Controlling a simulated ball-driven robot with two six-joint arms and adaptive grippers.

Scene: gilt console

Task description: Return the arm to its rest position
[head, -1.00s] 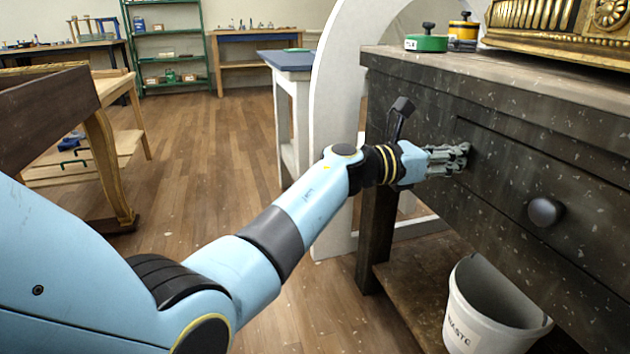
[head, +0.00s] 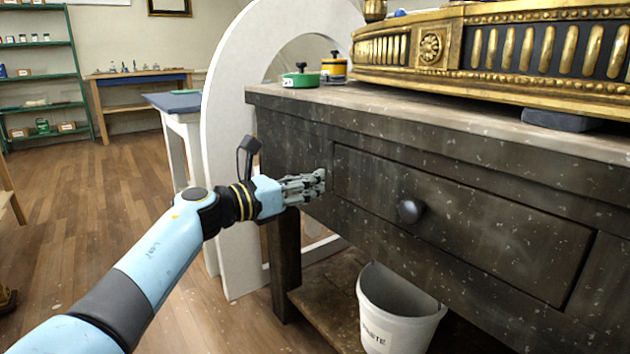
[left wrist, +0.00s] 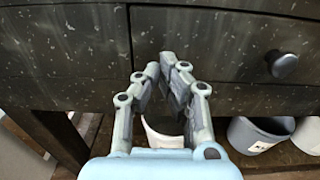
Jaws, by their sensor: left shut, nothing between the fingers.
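My left arm (head: 165,245) is light blue with dark joints and reaches in from the lower left in the head view. Its gripper (head: 322,182) is shut and empty. It points at the front of the dark speckled workbench, close to the left edge of the drawer (head: 470,220); whether it touches the wood I cannot tell. In the left wrist view the gripper fingers (left wrist: 170,62) come together in front of the drawer's lower left part. The round dark drawer knob (head: 410,210) is to the right of the gripper. The drawer looks closed. My right gripper is not seen.
A waste bin (head: 398,312) stands on the low shelf under the workbench (head: 280,140). A white arch (head: 228,150) stands behind my gripper. Green (head: 300,78) and yellow (head: 334,70) tins and a gilt console (head: 480,45) are on top. The floor (head: 100,200) at left is open.

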